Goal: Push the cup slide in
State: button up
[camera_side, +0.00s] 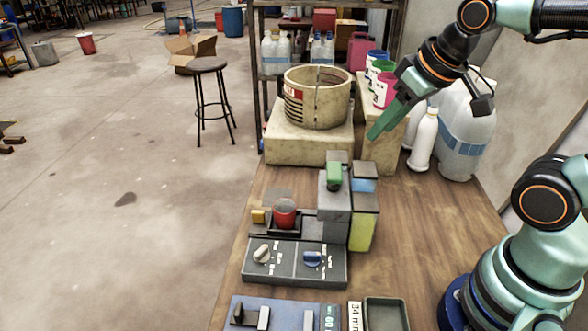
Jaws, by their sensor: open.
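A small dispenser machine stands on the wooden table, with a grey column (334,205) and a green part (334,174) near its top. A red cup (285,212) sits on a dark cup slide (285,229) to the left of the column. A yellow block (258,216) is at the slide's left. I cannot tell how far out the slide is. My gripper (376,134) is open and empty, with green fingers pointing down and left. It is above and behind the machine, apart from the slide and cup.
A control panel (293,264) with two knobs lies in front of the slide. A stone vat (318,97) stands on a block behind. White bottles (424,140) and a large jug (460,130) are at the back right. A dark tray (386,302) lies in front.

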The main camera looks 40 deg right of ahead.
jog(key=w+a+n+g, duration=0.2)
jog(key=w+a+n, duration=0.15)
jog(key=w, duration=0.25)
jog(key=n+g, duration=0.4)
jog(key=n, duration=0.1)
send_over(258, 211)
notch_tip(258, 211, down, 12)
notch_tip(258, 211, down, 12)
jog(key=shift+r, duration=0.15)
grip_shut()
dwell(0.6)
